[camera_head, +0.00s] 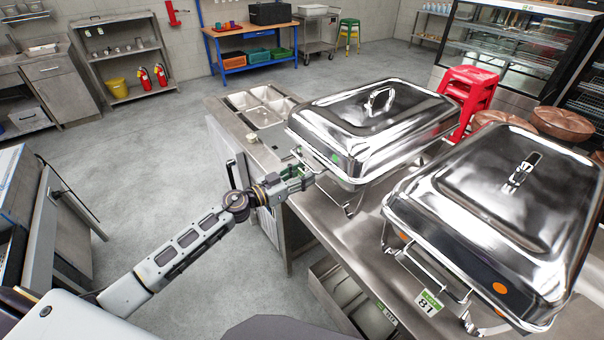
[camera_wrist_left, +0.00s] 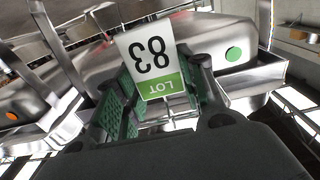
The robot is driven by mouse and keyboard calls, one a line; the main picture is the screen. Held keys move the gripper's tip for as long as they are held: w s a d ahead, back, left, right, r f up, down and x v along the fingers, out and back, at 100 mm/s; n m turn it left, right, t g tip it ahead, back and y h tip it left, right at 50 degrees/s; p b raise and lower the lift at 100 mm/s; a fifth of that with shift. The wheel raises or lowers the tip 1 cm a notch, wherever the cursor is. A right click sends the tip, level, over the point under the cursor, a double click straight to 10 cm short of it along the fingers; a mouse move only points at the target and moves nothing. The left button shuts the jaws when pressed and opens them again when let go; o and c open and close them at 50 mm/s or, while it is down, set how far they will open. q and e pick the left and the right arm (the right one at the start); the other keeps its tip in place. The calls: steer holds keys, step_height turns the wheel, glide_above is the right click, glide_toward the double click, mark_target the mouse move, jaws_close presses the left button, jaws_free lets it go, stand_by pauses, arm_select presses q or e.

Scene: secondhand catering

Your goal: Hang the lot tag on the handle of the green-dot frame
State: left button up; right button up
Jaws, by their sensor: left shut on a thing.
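The green-dot chafing dish (camera_head: 375,150) stands at the back of the counter; its green dot (camera_head: 334,158) also shows in the left wrist view (camera_wrist_left: 233,54). Its wire frame (camera_head: 353,206) shows below the pan; I cannot clearly make out its near handle, close to the gripper. My left gripper (camera_head: 300,176) is at the dish's near left end. It is shut on the white and green lot tag 83 (camera_wrist_left: 148,62), which is upside down in the left wrist view and reaches up past the fingers. In the head view the tag is not clear. My right gripper is not in view.
An orange-dot chafing dish (camera_head: 490,215) stands closer on the right, with tag 81 (camera_head: 428,302) on its frame's handle. A red stool (camera_head: 470,88) and copper pans (camera_head: 562,124) are behind. Open floor (camera_head: 150,150) lies left of the counter.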

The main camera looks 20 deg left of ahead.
arm_select(q)
steer(key=shift+f, duration=0.1)
stand_by(0.3)
steer(key=o, duration=0.9)
steer(key=shift+s+a, duration=0.15)
steer(key=v, duration=1.1)
steer(key=shift+s+a, duration=0.15)
steer(key=shift+s, duration=0.05)
stand_by(0.3)
stand_by(0.7)
